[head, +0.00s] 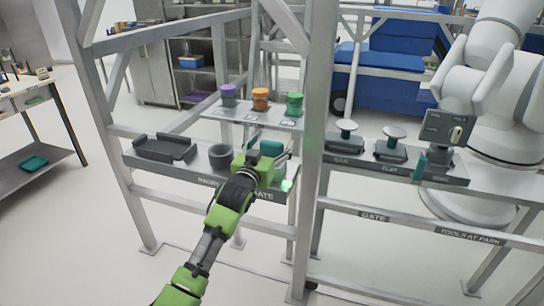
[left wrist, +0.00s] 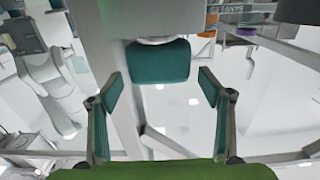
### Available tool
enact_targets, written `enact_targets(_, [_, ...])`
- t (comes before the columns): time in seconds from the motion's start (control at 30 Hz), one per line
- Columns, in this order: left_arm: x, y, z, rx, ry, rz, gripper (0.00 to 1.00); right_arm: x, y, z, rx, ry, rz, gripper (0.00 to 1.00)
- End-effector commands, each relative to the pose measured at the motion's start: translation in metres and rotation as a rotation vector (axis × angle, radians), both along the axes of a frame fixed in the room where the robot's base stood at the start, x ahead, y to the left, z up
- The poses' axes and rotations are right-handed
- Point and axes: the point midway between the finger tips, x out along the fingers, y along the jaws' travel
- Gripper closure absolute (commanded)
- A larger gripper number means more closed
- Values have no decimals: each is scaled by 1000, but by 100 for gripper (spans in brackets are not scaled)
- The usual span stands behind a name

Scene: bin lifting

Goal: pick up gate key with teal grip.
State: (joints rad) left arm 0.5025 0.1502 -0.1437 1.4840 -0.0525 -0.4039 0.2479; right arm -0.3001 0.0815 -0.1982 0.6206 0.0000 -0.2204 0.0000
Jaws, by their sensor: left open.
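The gate key's teal grip (head: 271,147) shows at the right end of the left grey shelf, just behind my left gripper. In the left wrist view a teal block with rounded corners, which looks like this grip (left wrist: 158,62), is ahead between the fingertips. My left gripper (left wrist: 162,88) is open, with teal pads on both fingers and a clear gap on each side of the block. In the head view the green left gripper (head: 282,170) hangs over the shelf end and partly hides the key's lower part. My right gripper is not in view.
A dark tray (head: 163,148) and a grey round cup (head: 220,156) stand on the same shelf. Purple, orange and green-lidded jars (head: 295,103) stand behind. A metal post (head: 318,130) rises right beside the gripper.

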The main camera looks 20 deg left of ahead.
Motion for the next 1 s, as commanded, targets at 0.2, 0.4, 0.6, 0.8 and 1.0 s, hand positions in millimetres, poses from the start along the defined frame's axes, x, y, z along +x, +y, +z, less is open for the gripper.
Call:
enact_targets(0.2, [12,-1,-1,0,1,0,28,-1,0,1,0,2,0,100])
enact_targets(0.4, [12,-1,-1,-1,0,0,33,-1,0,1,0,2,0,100])
enact_targets(0.6, [12,0,-1,-1,0,0,85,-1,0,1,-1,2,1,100])
enact_targets(0.8, [12,0,1,0,-2,0,90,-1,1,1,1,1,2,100])
enact_targets(1.0, [12,0,8,0,-6,-1,90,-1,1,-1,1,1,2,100])
